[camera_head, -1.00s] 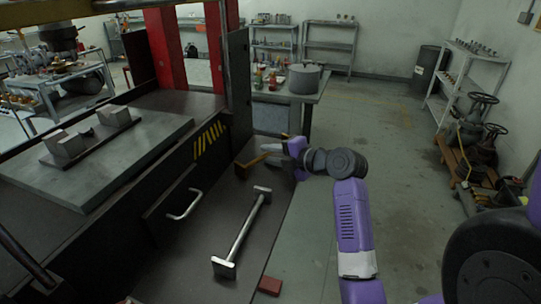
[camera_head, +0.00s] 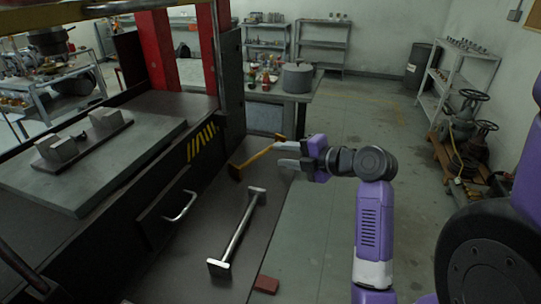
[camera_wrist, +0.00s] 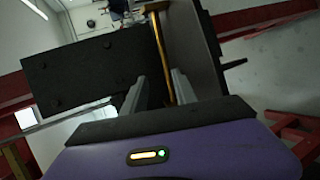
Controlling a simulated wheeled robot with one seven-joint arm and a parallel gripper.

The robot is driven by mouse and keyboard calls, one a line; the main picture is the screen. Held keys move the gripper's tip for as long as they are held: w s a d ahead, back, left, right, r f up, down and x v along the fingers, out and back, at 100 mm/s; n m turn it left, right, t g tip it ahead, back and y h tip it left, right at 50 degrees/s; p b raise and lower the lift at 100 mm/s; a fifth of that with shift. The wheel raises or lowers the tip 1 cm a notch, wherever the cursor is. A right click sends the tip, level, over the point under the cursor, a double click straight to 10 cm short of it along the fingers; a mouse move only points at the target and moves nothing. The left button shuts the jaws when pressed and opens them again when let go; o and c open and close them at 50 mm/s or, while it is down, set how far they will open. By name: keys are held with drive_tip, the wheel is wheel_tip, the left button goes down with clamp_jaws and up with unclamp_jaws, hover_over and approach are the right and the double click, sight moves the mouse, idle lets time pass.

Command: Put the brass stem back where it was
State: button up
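The fingers also show spread in the wrist view (camera_wrist: 158,88). I see no firm contact on both sides of the stem.
A drawer handle (camera_head: 181,206) sticks out on the left. Red press posts (camera_head: 208,50) stand behind. Open floor (camera_head: 385,140) lies to the right.

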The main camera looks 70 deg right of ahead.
drive_tip(key=shift+v, duration=2.15)
drive_tip(key=shift+s, duration=0.1)
